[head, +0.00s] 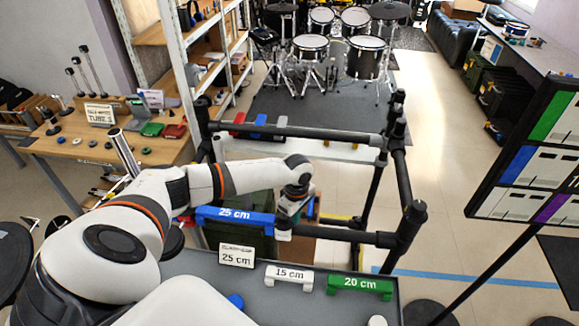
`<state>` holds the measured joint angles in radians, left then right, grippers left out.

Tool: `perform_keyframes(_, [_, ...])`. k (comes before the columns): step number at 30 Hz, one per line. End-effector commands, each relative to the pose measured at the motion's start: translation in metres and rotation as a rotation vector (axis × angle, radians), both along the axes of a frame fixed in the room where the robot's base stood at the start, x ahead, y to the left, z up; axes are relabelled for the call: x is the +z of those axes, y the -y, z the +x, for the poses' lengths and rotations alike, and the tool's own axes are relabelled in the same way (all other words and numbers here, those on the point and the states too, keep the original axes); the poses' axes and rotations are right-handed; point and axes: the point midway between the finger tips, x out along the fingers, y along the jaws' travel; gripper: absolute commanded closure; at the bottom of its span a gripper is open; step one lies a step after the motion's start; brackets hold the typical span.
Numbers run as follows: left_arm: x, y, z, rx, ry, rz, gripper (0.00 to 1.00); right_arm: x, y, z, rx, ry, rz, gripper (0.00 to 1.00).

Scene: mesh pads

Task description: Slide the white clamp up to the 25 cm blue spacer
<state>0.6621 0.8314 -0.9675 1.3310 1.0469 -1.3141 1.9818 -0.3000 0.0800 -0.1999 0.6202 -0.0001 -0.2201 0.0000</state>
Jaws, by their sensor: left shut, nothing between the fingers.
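The blue 25 cm spacer (235,217) lies along the near black tube of the frame, its label facing me. At its right end a small pale piece, which looks like the white clamp (283,236), shows on the tube just under my left gripper. Most of it is hidden by the gripper, so I cannot tell whether it touches the spacer. My left gripper (286,221) points down at the tube, shut and empty, close to the spacer's right end. My right gripper is not in view.
A grey tray (330,306) in front holds a white 15 cm spacer (289,278), a green 20 cm spacer (359,287) and a card (237,255) reading 25 cm. Black uprights and corner joints (411,222) bound the tube on the right. A colour-chart board (540,150) stands further right.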

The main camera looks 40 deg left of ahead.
Motion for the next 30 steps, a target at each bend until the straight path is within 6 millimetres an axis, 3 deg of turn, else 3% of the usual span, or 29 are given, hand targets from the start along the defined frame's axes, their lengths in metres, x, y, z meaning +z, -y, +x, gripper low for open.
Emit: perform_keyframes(30, [0.0, -0.018, -0.009, 0.004, -0.002, 0.009, 1.0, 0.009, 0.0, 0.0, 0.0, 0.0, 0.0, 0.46])
